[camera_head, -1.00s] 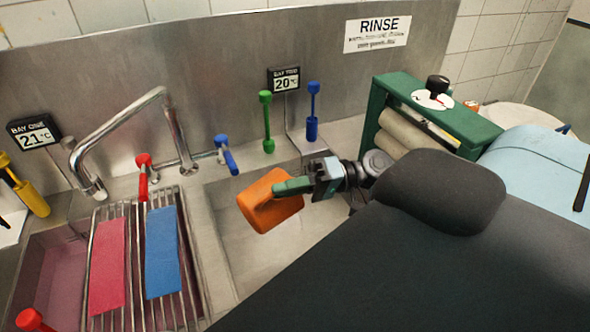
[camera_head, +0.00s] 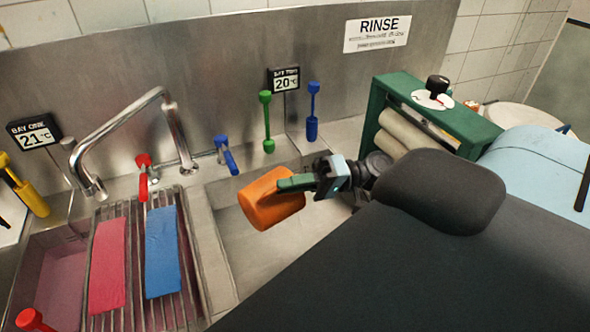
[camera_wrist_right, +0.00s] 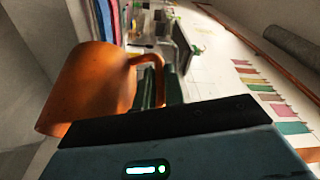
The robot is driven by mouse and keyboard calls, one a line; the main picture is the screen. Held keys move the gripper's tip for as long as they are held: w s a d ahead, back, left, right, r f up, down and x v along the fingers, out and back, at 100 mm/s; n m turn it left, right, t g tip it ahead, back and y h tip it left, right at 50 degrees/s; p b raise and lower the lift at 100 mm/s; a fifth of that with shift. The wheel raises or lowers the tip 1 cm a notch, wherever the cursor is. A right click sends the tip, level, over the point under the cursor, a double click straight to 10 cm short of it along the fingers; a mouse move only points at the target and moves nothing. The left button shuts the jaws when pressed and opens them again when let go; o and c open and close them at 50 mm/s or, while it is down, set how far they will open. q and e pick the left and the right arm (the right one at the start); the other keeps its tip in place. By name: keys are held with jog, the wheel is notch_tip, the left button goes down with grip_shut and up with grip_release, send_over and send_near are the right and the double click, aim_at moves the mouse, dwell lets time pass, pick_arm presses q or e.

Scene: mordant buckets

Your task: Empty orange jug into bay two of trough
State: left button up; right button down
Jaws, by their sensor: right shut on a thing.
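My right gripper (camera_head: 295,184) is shut on the handle of the orange jug (camera_head: 262,203) and holds it over bay two (camera_head: 240,258) of the trough. The jug is tilted, with its far end toward the lower left. The jug also shows in the right wrist view (camera_wrist_right: 85,88), with the green fingers (camera_wrist_right: 155,88) at its handle. The inside of the jug is hidden, and I see no liquid falling. Bay two looks like a bare steel basin where it shows. My left gripper is not in view.
Bay one (camera_head: 58,275) on the left holds pinkish liquid under a rack (camera_head: 183,245) with a red and a blue cloth. A bent faucet (camera_head: 135,110) stands behind. Green (camera_head: 266,125) and blue (camera_head: 312,115) tools stand behind bay two. A green mangle (camera_head: 470,125) is at right.

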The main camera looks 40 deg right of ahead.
aim_at(260, 217)
jog(key=shift+d+r, duration=0.15)
jog(key=shift+d, duration=0.15)
jog(key=a, duration=0.1)
jog(key=a+f+h, duration=0.1)
jog(key=a, duration=0.1)
jog(key=a+n+g+h, duration=0.1)
jog(key=a, duration=0.1)
jog(key=shift+w+f, duration=0.15)
jog(key=shift+f, duration=0.2)
jog(key=shift+a, duration=0.1)
jog(key=shift+f+h, duration=0.1)
jog(key=shift+h, duration=0.2)
jog(key=shift+w+a+f+n+g+h, duration=0.1)
jog(key=shift+a+f+n+g+h, duration=0.4)
jog(key=shift+a+f+h, duration=0.9)
jog(key=shift+w+a+f+n+g+h, duration=0.1)
jog(key=shift+a+f+n+g+h, duration=0.25)
jog(key=shift+a+h, duration=1.35)
jog(key=shift+w+a+f+n+g+h, duration=0.15)
jog(key=shift+a+f+n+h, duration=0.3)
jog(key=shift+a+h, duration=1.25)
jog(key=shift+w+a+f+n+g+h, duration=0.1)
jog(key=shift+a+f+n+g+h, duration=0.3)
jog(key=shift+a+h, duration=1.3)
jog(key=shift+d, duration=0.1)
